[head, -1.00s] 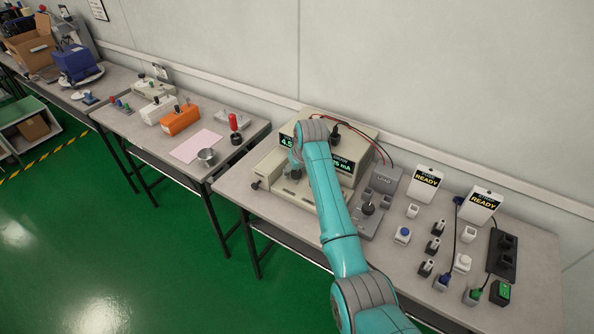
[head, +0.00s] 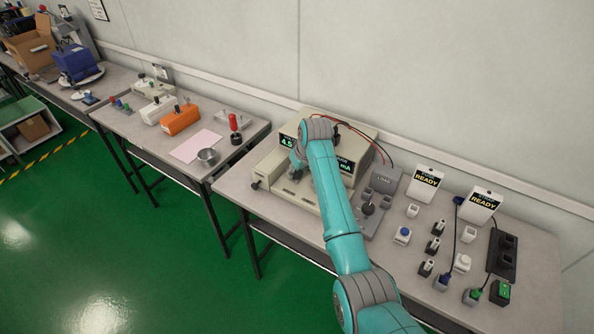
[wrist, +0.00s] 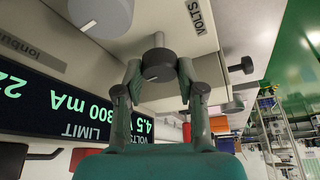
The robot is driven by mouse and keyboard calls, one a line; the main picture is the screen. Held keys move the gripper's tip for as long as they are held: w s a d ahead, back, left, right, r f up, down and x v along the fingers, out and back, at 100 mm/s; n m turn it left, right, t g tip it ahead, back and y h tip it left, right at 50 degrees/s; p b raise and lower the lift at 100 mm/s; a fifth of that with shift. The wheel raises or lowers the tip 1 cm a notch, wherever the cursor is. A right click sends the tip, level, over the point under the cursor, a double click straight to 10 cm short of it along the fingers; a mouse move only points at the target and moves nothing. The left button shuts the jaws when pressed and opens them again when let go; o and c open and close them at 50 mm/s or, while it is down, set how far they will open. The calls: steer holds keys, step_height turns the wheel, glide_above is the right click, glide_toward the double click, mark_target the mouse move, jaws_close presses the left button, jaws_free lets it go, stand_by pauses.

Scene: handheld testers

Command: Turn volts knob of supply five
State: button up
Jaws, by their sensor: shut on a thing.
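The power supply (head: 358,132) is a beige box on the near bench, with green lit readouts. In the wrist view its display (wrist: 75,103), seen upside down, reads 4.5 V beside LIMIT and a mA figure. A dark grey round knob (wrist: 158,66) sits beside the VOLTS label (wrist: 199,17). My gripper (wrist: 160,72) has one finger on each side of this knob and is shut on it. In the head view my arm hides the knob and part of the front panel.
A larger grey knob (wrist: 100,12) is close beside my fingers on the panel. A grey LOAD box (head: 385,179) stands right of the supply, with red and black leads behind. READY signs (head: 426,183) and several small plugs cover the bench's right side.

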steer(key=n+g+y, duration=0.1)
steer(key=n, duration=0.4)
steer(key=shift+w+d, duration=0.1)
steer(key=n+g+y, duration=0.1)
steer(key=n+g, duration=0.1)
steer(key=n, duration=0.3)
steer(key=shift+n, duration=0.4)
steer(key=o, duration=1.1)
steer(key=shift+w, duration=0.1)
steer(key=shift+o, duration=0.2)
steer(key=shift+r, duration=0.1)
steer(key=w+v, duration=0.1)
steer(key=v, duration=1)
steer(key=shift+s+d+r, duration=0.3)
steer(key=shift+s+d, duration=0.05)
steer(key=shift+s, duration=0.05)
